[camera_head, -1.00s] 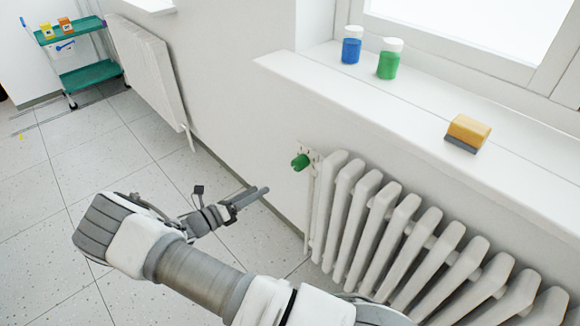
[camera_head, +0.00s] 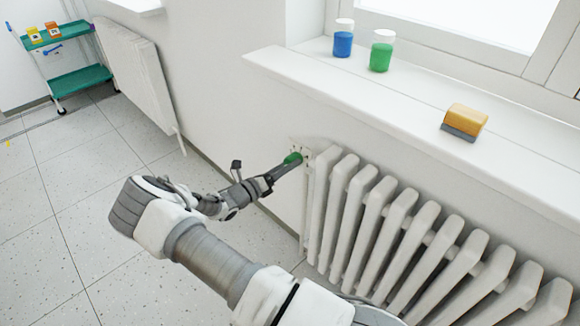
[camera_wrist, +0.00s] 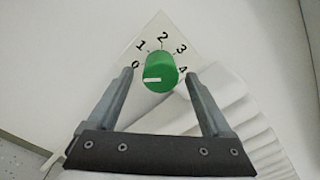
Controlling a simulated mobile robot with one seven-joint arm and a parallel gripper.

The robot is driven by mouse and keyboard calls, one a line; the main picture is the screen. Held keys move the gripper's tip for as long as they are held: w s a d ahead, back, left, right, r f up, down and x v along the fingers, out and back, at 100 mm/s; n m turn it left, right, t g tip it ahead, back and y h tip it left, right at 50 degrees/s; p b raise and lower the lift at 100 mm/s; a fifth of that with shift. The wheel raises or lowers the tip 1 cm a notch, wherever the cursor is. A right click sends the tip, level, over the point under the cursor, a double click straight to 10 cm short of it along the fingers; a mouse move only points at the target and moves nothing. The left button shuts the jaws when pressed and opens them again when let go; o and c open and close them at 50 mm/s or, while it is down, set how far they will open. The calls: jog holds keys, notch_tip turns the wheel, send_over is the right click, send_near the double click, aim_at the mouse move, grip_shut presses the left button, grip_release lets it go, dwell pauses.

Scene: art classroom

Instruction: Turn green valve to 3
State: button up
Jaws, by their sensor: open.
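The green valve (camera_wrist: 161,66) is a round knob on a white diamond-shaped plate (camera_wrist: 158,30) with the digits 0 to 4 around it. A short white mark on the knob lies nearly level and points left, close to the 0 side. My gripper (camera_wrist: 159,76) is open, with one finger on each side of the knob and a visible gap on both sides. In the head view my gripper (camera_head: 283,170) reaches the green valve (camera_head: 293,158), and its fingers partly hide the knob.
The white radiator (camera_head: 400,225) stands right of the valve. Above it, the windowsill (camera_head: 370,107) holds a blue jar (camera_head: 343,44), a green jar (camera_head: 380,57) and a sponge (camera_head: 466,120). A teal cart (camera_head: 85,79) and another radiator (camera_head: 135,70) are at the far left.

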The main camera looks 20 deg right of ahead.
jog(key=shift+x, duration=0.95)
grip_shut()
